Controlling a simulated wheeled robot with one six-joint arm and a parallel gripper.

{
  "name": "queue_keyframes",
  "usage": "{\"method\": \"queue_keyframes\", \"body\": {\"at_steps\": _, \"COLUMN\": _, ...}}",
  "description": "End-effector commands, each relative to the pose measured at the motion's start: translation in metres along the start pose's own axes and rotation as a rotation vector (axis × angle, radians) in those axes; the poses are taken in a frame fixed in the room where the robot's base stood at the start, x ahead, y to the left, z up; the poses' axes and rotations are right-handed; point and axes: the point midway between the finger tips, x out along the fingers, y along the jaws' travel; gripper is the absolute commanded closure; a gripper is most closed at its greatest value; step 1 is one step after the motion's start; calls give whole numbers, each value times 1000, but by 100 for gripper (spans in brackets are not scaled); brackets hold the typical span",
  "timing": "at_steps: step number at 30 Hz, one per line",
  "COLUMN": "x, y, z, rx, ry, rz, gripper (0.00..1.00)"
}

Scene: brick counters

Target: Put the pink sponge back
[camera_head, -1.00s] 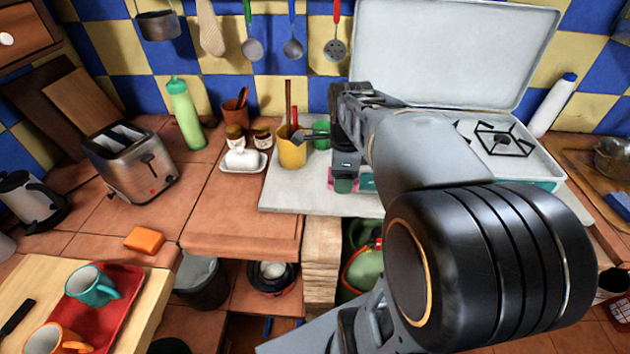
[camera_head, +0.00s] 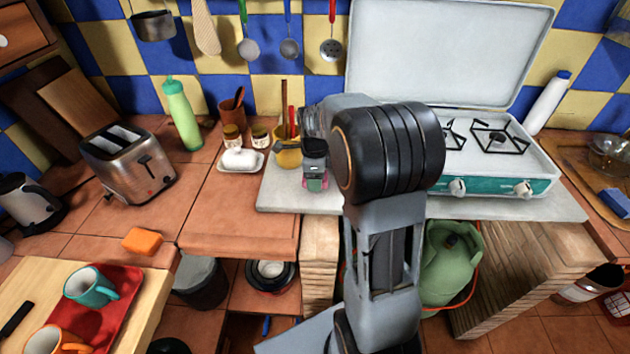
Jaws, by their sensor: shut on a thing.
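My gripper (camera_head: 315,176) points down over the front left part of the pale slab (camera_head: 275,197), left of the stove. It is shut on the pink sponge (camera_head: 304,183). Only small pink edges of the sponge show beside the jaws, and my gripper covers most of it. I cannot tell whether the sponge touches the slab.
A yellow cup (camera_head: 287,157) with utensils is just behind my gripper, partly hidden. A white butter dish (camera_head: 240,161) and jars stand to its left. The stove (camera_head: 490,180) is to the right. An orange block (camera_head: 143,241) lies on the tiled counter, which has free room.

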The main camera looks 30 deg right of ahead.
Motion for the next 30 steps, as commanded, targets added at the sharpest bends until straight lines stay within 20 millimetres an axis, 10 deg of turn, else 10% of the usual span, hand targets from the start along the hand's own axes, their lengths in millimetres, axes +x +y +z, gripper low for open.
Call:
{"method": "queue_keyframes", "body": {"at_steps": 16, "x": 22, "y": 0, "z": 0, "rx": 0, "ry": 0, "rz": 0, "gripper": 67}}
{"method": "queue_keyframes", "body": {"at_steps": 17, "x": 22, "y": 0, "z": 0, "rx": 0, "ry": 0, "rz": 0, "gripper": 46}}
{"method": "queue_keyframes", "body": {"at_steps": 24, "x": 21, "y": 0, "z": 0, "rx": 0, "ry": 0, "rz": 0, "gripper": 23}}
{"method": "queue_keyframes", "body": {"at_steps": 30, "x": 21, "y": 1, "z": 0, "rx": 0, "ry": 0, "rz": 0, "gripper": 22}}
